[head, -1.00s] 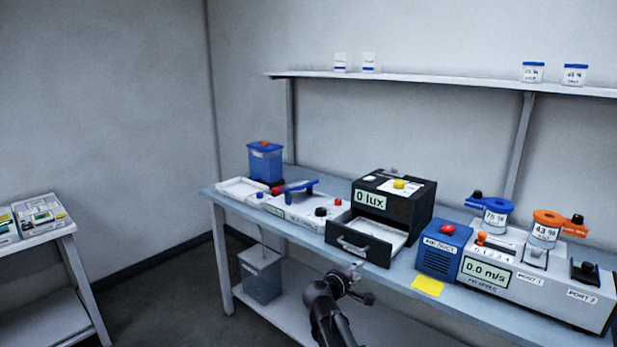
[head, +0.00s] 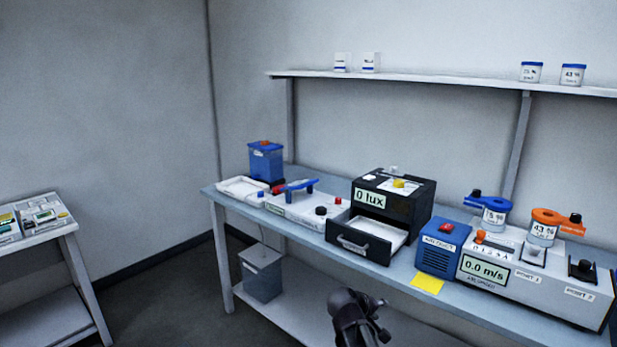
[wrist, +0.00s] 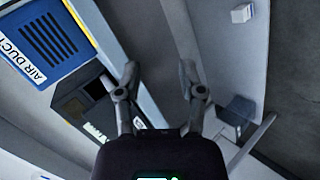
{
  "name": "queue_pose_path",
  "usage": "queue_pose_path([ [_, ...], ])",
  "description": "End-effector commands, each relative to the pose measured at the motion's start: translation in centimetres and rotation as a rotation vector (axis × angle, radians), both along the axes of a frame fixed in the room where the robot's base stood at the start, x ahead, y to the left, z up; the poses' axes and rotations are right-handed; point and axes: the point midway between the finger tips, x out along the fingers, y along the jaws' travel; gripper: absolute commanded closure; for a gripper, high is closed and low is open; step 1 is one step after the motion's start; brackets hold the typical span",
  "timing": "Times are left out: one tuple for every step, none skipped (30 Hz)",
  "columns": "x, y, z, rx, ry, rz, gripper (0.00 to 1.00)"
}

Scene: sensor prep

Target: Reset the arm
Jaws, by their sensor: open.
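My gripper (wrist: 159,71) shows in the wrist view with its two fingers spread apart. Nothing is between the fingers. They are over the front edge of the bench, with the blue air duct box (wrist: 50,38) to the upper left. In the head view, the dark end of my arm is low in the picture, in front of the bench (head: 399,280) and below the open drawer (head: 360,243). The fingertips are hard to make out there.
The black box with the "0 lux" display (head: 370,198) stands mid-bench, its drawer pulled out toward the front. The air-speed unit (head: 520,277) and a yellow note (head: 427,283) are at right. A grey bin (head: 262,275) stands on the lower shelf. Open floor lies left.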

Motion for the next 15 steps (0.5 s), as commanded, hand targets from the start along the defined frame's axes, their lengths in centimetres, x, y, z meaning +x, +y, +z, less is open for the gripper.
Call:
queue_pose_path([
  [-1.4,-0.6,-0.9,0.058,0.023,-0.039,0.49],
  [-2.0,-0.7,-1.4,0.095,0.037,-0.061,0.49],
  [-2.9,-0.8,-2.1,0.144,0.058,-0.089,0.49],
  [-3.6,-0.9,-2.6,0.18,0.075,-0.11,0.49],
  [-4.2,-1.0,-3.0,0.217,0.09,-0.131,0.49],
  [-5.1,-1.0,-3.7,0.267,0.112,-0.158,0.49],
  [-5.8,-0.9,-4.1,0.303,0.128,-0.178,0.49],
  [-6.4,-0.8,-4.5,0.34,0.145,-0.197,0.49],
  [-7.3,-0.7,-5.0,0.389,0.168,-0.224,0.49],
  [-7.9,-0.6,-5.3,0.424,0.184,-0.241,0.49],
  [-8.5,-0.4,-5.6,0.457,0.202,-0.257,0.49],
  [-9.2,-0.2,-5.9,0.5,0.221,-0.276,0.49],
  [-9.7,-0.1,-6.2,0.529,0.235,-0.29,0.49],
  [-10.2,0.1,-6.3,0.554,0.248,-0.302,0.49],
  [-10.7,0.3,-6.5,0.587,0.264,-0.316,0.49],
])
